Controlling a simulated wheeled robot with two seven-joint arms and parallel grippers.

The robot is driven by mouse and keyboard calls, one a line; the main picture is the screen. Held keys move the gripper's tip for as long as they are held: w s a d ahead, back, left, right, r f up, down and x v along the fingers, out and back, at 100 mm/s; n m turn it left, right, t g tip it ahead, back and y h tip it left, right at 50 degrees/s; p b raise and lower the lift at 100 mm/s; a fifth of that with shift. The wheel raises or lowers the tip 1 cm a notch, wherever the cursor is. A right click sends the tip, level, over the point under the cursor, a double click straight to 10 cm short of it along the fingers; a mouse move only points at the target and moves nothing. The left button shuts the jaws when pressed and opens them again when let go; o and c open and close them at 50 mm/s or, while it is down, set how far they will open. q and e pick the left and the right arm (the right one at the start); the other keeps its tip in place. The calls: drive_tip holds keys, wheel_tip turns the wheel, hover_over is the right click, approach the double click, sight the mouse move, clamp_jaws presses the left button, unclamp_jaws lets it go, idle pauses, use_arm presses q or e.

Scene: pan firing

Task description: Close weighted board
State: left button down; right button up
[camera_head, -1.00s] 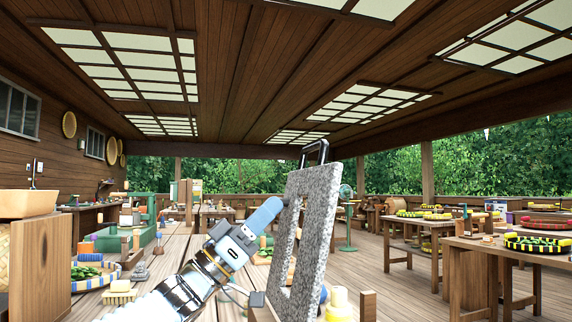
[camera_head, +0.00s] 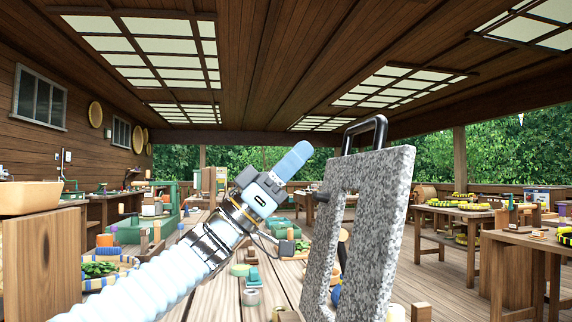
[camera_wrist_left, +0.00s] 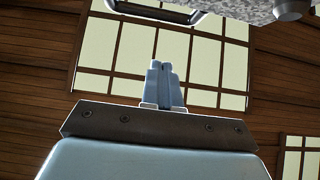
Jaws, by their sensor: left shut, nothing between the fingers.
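The weighted board (camera_head: 377,215) is a grey speckled slab with a rectangular opening and a black handle (camera_head: 372,128) on its top edge. It stands nearly upright right of centre in the head view, and its lower end is cut off. My left gripper (camera_head: 304,149) is shut and empty, pointing up and right. It is left of the board's upper part, apart from it in the picture. In the left wrist view the closed fingers (camera_wrist_left: 163,68) show against the ceiling, with a strip of the board (camera_wrist_left: 235,8) and its handle (camera_wrist_left: 155,11) at the top. My right gripper is not in view.
Wooden tables (camera_head: 500,238) with trays and small goods stand at the right. A wooden cabinet (camera_head: 40,262) with a bowl (camera_head: 28,198) on it stands at the left. Small objects and a basket (camera_head: 103,268) lie low behind my left arm. The space above my gripper is clear.

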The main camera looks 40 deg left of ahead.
use_arm(q)
drive_tip(key=w+d+r+p, duration=0.1)
drive_tip(key=w+d+r, duration=0.2)
drive_tip(key=w+d, duration=0.1)
drive_tip(key=shift+w+d+r, duration=0.15)
drive_tip(key=shift+w+d, duration=0.2)
drive_tip(key=shift+w, duration=0.35)
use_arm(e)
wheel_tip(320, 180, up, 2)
